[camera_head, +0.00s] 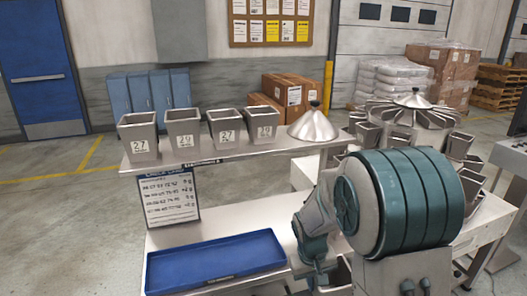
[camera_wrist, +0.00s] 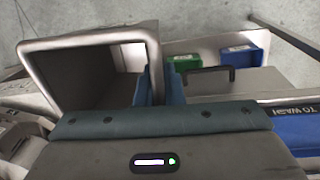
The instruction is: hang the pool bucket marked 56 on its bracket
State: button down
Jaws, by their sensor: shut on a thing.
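My gripper (camera_wrist: 160,85) is shut on a grey metal bucket (camera_wrist: 85,75), gripping its side wall near the rim. The bucket's open mouth shows on the left of the wrist view; no number on it is visible. In the head view part of a metal bucket (camera_head: 340,274) shows low beside my arm, mostly hidden. The weigher (camera_head: 413,100), with a conical top and a ring of buckets, stands at the right; my arm hides much of its near side. I cannot pick out a free bracket.
A steel bench shelf (camera_head: 230,150) carries several buckets marked 27 and 29 (camera_head: 183,127) and a metal cone (camera_head: 313,124). A blue tray (camera_head: 215,262) lies empty below, beside a numbered sign (camera_head: 169,198). Green (camera_wrist: 184,63) and blue (camera_wrist: 242,56) bins show in the wrist view.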

aim_at(314, 294)
jog(key=w+f, duration=0.1)
jog(key=f, duration=0.2)
jog(key=w+d+f+m, duration=0.1)
jog(key=f, duration=0.2)
jog(key=w+f+m, duration=0.1)
jog(key=f, duration=0.2)
jog(key=shift+d+f, duration=0.15)
jog(key=shift+d, duration=0.25)
jog(key=shift+a, duration=0.15)
